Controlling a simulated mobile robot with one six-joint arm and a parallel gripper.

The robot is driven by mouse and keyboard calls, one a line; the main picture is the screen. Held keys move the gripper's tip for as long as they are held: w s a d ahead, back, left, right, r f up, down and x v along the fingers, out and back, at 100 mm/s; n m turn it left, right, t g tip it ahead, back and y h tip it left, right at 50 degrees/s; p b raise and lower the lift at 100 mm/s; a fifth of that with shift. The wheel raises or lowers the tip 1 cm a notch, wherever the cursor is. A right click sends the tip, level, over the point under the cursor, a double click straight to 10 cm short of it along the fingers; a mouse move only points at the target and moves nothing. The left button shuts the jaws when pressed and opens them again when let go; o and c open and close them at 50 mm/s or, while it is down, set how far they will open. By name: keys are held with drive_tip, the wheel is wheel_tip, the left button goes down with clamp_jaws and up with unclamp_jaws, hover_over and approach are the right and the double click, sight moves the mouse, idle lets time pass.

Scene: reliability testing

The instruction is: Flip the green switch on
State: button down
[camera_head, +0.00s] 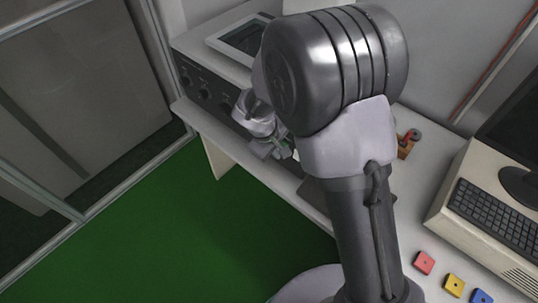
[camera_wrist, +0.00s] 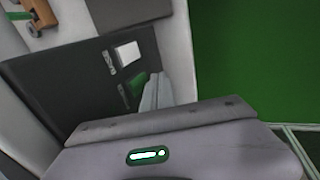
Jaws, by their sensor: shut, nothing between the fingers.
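The green switch (camera_wrist: 134,88) is on a dark panel (camera_wrist: 75,88) in the wrist view, beside a white switch (camera_wrist: 128,53). My gripper (camera_wrist: 157,92) is shut and empty, with its grey fingers right next to the green switch and hiding part of it. I cannot tell whether the fingers touch the switch, nor whether it is on or off. In the head view my gripper (camera_head: 272,150) is low in front of the desk equipment, and my arm hides most of the panel.
A dark-fronted device with knobs (camera_head: 205,90) stands on the white desk at the left. A wooden object (camera_head: 405,148), a keyboard (camera_head: 495,212) and red (camera_head: 424,262), yellow (camera_head: 454,284) and blue (camera_head: 481,297) tiles are at the right. Green floor (camera_head: 170,235) is clear.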

drive_tip(key=shift+w+d, duration=0.4)
drive_tip(key=shift+w, duration=0.1)
drive_tip(key=shift+f, duration=0.1)
drive_tip(key=shift+w+d, duration=0.15)
drive_tip(key=shift+w, duration=0.05)
drive_tip(key=shift+r+p, duration=0.45)
drive_tip(key=shift+r, duration=0.35)
